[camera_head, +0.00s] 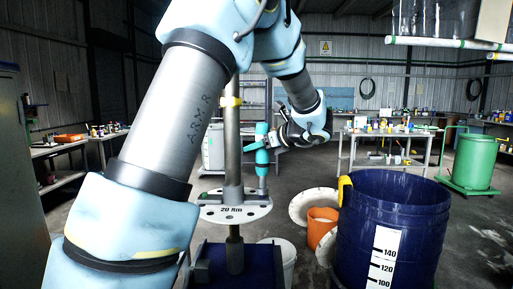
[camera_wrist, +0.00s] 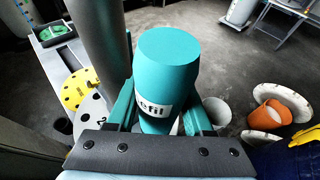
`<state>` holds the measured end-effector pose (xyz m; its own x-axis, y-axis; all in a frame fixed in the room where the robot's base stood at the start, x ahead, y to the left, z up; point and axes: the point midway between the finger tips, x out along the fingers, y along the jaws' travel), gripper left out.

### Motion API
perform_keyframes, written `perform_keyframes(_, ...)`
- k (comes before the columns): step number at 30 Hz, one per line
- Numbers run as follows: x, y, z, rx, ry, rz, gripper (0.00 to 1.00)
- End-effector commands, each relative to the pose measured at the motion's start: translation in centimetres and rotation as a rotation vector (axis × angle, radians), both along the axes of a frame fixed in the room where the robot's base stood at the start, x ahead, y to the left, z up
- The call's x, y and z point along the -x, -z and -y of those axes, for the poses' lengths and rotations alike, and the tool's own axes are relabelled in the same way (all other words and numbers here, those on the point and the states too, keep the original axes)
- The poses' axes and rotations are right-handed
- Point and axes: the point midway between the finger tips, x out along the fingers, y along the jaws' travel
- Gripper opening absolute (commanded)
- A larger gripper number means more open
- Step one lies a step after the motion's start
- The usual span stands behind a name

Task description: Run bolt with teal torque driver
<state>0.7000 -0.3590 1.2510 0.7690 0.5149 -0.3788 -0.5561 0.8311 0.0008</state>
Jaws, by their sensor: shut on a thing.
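The teal torque driver (camera_head: 262,157) stands upright beside the grey column (camera_head: 232,130). My gripper (camera_head: 266,142) is shut around its body, coming from the right. In the wrist view the driver's teal top (camera_wrist: 168,55) and part of a label sit between my teal fingers (camera_wrist: 160,112).
A large blue drum (camera_head: 390,225) with a level scale stands at right. An orange bucket (camera_head: 318,226) and a white bucket (camera_head: 283,262) stand on the floor nearby. A yellow disc (camera_wrist: 78,88) lies left of the column in the wrist view. Benches (camera_head: 385,139) line the back.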

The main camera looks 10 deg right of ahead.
Motion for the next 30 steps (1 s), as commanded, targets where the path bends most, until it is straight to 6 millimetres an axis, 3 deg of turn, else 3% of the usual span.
perform_keyframes(30,0.0,1.1,0.0,0.001,0.001,0.002,0.0)
